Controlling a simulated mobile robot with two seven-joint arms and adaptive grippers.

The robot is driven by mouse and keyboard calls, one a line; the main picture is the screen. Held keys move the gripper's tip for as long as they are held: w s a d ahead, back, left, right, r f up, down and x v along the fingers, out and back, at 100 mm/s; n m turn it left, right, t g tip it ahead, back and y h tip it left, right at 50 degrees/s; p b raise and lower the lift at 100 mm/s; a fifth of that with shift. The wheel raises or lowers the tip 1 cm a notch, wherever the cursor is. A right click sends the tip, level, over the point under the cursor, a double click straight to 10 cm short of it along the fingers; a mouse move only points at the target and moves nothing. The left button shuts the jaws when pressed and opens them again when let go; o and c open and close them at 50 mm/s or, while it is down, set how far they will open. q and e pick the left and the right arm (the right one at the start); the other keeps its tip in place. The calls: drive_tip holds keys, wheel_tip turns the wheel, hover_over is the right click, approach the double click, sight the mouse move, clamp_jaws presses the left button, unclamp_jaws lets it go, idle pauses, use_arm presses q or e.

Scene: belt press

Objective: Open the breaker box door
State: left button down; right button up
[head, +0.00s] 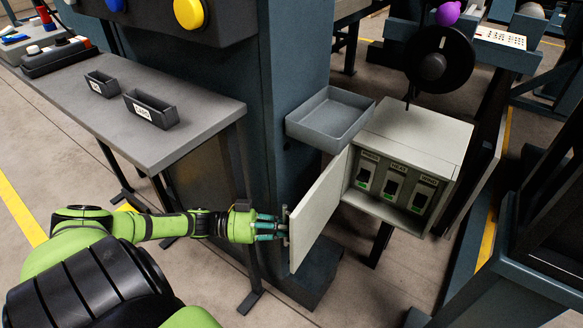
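The breaker box (415,145) is a light grey cabinet right of centre in the head view. Its door (321,210) stands swung open to the left, hinged on the left side of the box. Inside are three breaker switches (394,185) with dark bodies and green marks. My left gripper (279,230) is at the outer edge of the door, with its teal fingers near a small handle there. I cannot tell whether the fingers are closed on it. My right gripper is not in view.
A grey open tray (331,118) is fixed to the column just above and left of the box. A grey table (190,100) with two small bins stands left. A dark frame (530,235) stands at the right. Open floor lies below the box.

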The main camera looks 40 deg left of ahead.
use_arm(q)
drive_tip(key=shift+s+f, duration=0.1)
drive_tip(key=shift+s, duration=0.1)
drive_tip(key=c, duration=1.2)
unclamp_jaws()
drive_tip(key=shift+o, duration=0.2)
approach(312, 205)
drive_tip(key=shift+w+d+r, duration=0.25)
drive_tip(key=shift+d+r, duration=0.15)
drive_tip(key=shift+d, duration=0.25)
drive_tip(key=shift+w+d+r, duration=0.3)
drive_tip(key=shift+d+r, duration=0.1)
drive_tip(key=shift+d, duration=0.2)
drive_tip(key=shift+w+d+r, duration=0.25)
drive_tip(key=shift+d+r, duration=0.15)
drive_tip(key=shift+d, duration=0.25)
drive_tip(key=shift+f, duration=0.15)
